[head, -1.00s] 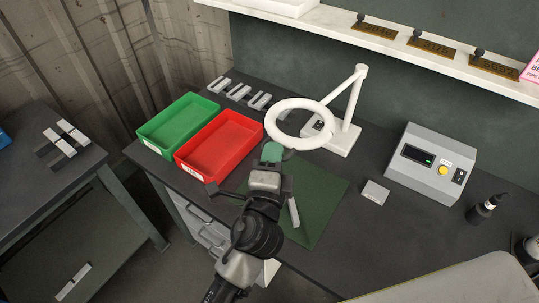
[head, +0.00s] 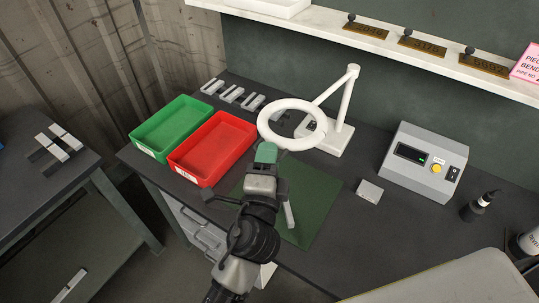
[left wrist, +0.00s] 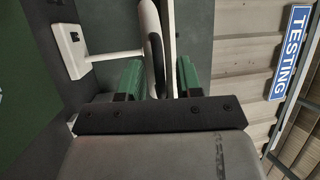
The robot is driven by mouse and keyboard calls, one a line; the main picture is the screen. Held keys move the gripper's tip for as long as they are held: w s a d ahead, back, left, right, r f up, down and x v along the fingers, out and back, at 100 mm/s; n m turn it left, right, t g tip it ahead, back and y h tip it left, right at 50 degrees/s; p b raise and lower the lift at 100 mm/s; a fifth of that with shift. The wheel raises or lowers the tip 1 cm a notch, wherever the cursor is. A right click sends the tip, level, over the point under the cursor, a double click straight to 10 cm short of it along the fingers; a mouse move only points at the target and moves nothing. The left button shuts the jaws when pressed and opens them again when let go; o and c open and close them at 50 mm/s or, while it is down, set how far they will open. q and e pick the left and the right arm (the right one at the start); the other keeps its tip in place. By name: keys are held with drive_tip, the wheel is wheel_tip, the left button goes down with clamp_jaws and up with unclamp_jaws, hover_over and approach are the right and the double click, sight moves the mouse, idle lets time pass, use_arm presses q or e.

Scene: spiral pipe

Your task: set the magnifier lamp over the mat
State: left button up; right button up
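The white magnifier lamp has a ring head (head: 292,125) on a jointed arm and a base (head: 334,138) at the back of the bench. The ring hangs above the back edge of the dark green mat (head: 318,200). My left gripper (head: 267,152) is at the near left rim of the ring. In the left wrist view the ring (left wrist: 153,45) shows nearly edge-on between the green fingers of the left gripper (left wrist: 160,78). The fingers are apart, with a gap at the right finger. Contact with the left finger is unclear. My right gripper is out of view.
A green tray (head: 136,143) and a red tray (head: 176,163) stand left of the mat. Several metal clips (head: 232,95) lie behind them. A grey meter box (head: 425,165), a small grey block (head: 369,190) and a black bottle (head: 480,206) are to the right.

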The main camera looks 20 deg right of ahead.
use_arm(q)
drive_tip(key=b+v, duration=0.3)
drive_tip(key=v, duration=0.7)
drive_tip(key=shift+s, duration=0.3)
